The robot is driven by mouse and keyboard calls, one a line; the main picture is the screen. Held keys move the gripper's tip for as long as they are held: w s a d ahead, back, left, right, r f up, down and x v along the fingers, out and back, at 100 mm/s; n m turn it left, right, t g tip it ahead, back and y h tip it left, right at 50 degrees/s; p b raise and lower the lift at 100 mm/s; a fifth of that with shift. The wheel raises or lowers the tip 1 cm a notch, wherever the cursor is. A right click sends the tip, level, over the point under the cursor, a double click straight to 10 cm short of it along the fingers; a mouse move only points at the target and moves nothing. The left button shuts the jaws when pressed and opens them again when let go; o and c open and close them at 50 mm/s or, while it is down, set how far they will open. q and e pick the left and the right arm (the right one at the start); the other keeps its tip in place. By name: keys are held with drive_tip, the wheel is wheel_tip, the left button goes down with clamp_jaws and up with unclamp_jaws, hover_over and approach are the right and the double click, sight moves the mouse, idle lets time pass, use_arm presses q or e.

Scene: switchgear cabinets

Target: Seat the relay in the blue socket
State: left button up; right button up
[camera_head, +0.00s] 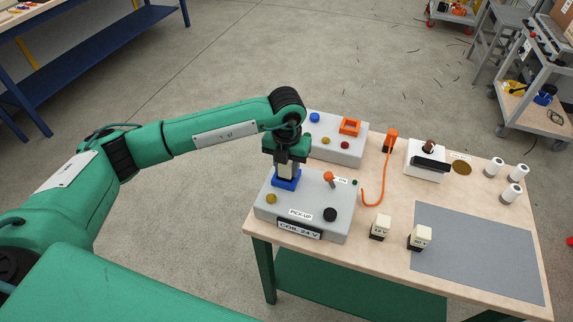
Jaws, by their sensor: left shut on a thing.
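The blue socket (284,183) sits on the top left of the grey box (310,205) labelled "COIL 24 V" on the table. My left gripper (287,162) points down over the socket and is shut on a pale relay (286,172). The relay is upright, directly at the socket, its upper part hidden by the gripper. I cannot tell whether it is fully down in the socket. My right gripper is not in view.
Two other cream relays (381,225) (420,236) stand right of the box, one at the grey mat (470,255). An orange lever (330,178) and a black knob (330,214) rise from the box. Behind stands a second grey box (335,148) with an orange socket (350,126).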

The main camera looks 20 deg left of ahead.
use_arm(q)
drive_tip(key=shift+f, duration=0.2)
drive_tip(key=o, duration=1)
drive_tip(key=shift+r, duration=0.1)
drive_tip(key=shift+r, duration=0.5)
wheel_tip(320, 180, up, 11)
drive_tip(key=b, duration=0.3)
drive_tip(key=shift+r, duration=0.15)
drive_tip(key=shift+s, duration=0.1)
